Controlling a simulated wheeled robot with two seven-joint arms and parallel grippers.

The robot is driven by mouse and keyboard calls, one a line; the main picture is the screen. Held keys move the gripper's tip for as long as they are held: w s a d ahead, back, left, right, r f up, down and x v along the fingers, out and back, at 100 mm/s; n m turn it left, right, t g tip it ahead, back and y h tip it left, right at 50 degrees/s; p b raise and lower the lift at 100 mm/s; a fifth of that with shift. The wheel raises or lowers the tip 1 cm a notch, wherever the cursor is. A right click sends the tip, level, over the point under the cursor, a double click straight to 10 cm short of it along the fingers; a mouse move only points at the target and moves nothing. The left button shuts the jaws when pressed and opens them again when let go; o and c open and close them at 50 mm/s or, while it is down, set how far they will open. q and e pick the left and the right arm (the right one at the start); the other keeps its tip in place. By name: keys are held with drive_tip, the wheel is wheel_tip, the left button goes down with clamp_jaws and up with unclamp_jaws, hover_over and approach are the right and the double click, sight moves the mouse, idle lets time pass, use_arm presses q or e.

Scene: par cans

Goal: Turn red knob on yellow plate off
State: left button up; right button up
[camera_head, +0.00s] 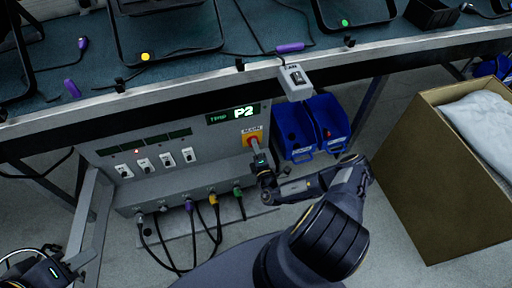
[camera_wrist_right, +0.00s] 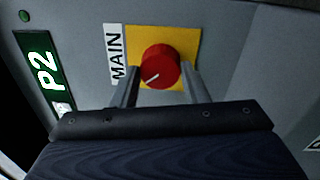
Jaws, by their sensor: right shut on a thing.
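The red knob (camera_wrist_right: 160,68) sits on a yellow plate (camera_wrist_right: 186,42) labelled MAIN on a grey panel. A white line on the knob points to the lower left in the right wrist view. In the head view the yellow plate (camera_head: 252,139) is at the panel's right end, with the knob partly covered. My right gripper (camera_wrist_right: 160,88) is at the knob, one finger on each side, shut on it. It also shows in the head view (camera_head: 257,157). My left gripper (camera_head: 52,272) is at the lower left corner, away from the panel; its fingers are not clear.
A P2 display (camera_head: 233,114) is left of the plate. Several white switches (camera_head: 155,162) and plugged cables (camera_head: 188,205) are on the panel. Blue bins (camera_head: 293,130) hang to the right. A cardboard box (camera_head: 440,180) stands at the right. The table edge (camera_head: 200,85) runs above.

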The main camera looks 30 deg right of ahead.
drive_tip(key=shift+n, duration=0.5)
drive_tip(key=o, duration=1)
drive_tip(key=shift+c, duration=0.2)
drive_tip(key=p+v, duration=0.1)
drive_tip(key=v, duration=0.6)
drive_tip(key=shift+s+p, duration=0.35)
drive_tip(key=shift+s, duration=0.05)
